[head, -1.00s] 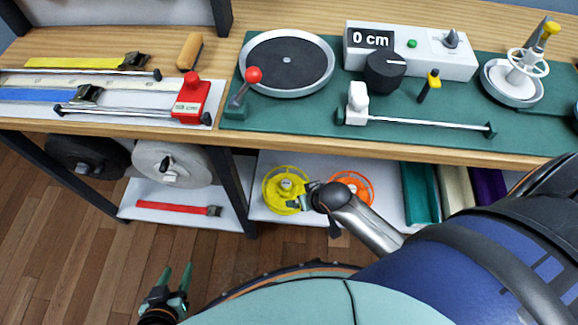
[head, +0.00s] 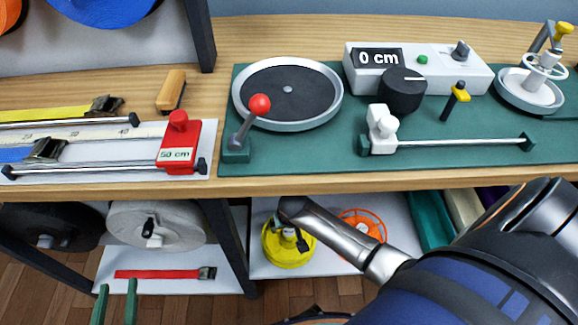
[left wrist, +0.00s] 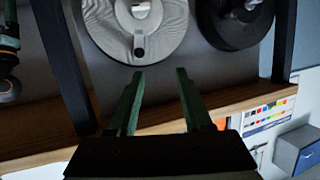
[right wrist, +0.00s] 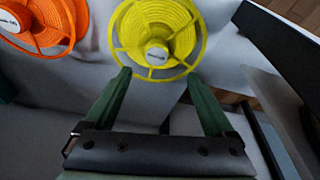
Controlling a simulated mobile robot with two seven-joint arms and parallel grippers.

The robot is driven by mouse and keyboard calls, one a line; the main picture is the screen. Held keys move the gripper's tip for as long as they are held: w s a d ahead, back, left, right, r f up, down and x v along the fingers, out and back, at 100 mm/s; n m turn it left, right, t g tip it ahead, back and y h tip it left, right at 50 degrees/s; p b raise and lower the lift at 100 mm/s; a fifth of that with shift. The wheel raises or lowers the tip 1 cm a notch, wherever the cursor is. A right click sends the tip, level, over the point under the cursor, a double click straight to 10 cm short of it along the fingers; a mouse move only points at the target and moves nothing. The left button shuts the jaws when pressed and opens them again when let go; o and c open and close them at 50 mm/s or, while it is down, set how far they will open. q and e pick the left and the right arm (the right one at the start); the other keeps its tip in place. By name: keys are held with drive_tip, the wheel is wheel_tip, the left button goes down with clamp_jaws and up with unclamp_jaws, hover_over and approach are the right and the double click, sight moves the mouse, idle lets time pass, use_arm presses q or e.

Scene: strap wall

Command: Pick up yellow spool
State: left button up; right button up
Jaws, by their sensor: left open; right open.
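The yellow spool (head: 283,254) sits on the lower shelf under the bench, partly covered by my right arm in the head view. In the right wrist view the yellow spool (right wrist: 150,30) lies just beyond the fingertips, centred between them. My right gripper (right wrist: 158,76) is open and empty, with its green fingers either side of the spool's near rim. I cannot tell whether they touch it. My left gripper (head: 117,290) is open and empty in front of the lower shelf, well left of the yellow spool.
An orange spool (head: 368,226) sits right beside the yellow one. A dark shelf post (head: 228,245) stands left of it. The bench edge (head: 400,178) overhangs the shelf. A grey reel (head: 155,226) and red strap (head: 155,274) are left of the post.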

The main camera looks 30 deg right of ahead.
sight(289, 232)
drive_tip(key=shift+b+x, duration=0.45)
drive_tip(key=shift+x, duration=0.65)
drive_tip(key=f, duration=0.1)
drive_tip(key=f+b, duration=0.1)
drive_tip(key=shift+d+f+b, duration=0.3)
drive_tip(key=shift+b+x, duration=0.7)
drive_tip(key=shift+x, duration=0.4)
use_arm(q)
drive_tip(key=s+r+m+t+h, duration=0.1)
drive_tip(key=r+m+t+h, duration=0.2)
drive_tip(key=r, duration=0.8)
drive_tip(key=s+d+r+m+t+h, duration=0.1)
drive_tip(key=s+r+m+t+h, duration=0.1)
drive_tip(key=r, duration=0.9)
drive_tip(key=m+t+h, duration=0.1)
drive_tip(key=t+h, duration=0.1)
drive_tip(key=t, duration=0.1)
drive_tip(key=shift+d+m+h, duration=0.3)
drive_tip(key=shift+h, duration=0.1)
use_arm(e)
drive_tip(key=shift+d, duration=0.1)
clamp_jaws()
use_arm(q)
drive_tip(key=shift+r, duration=0.1)
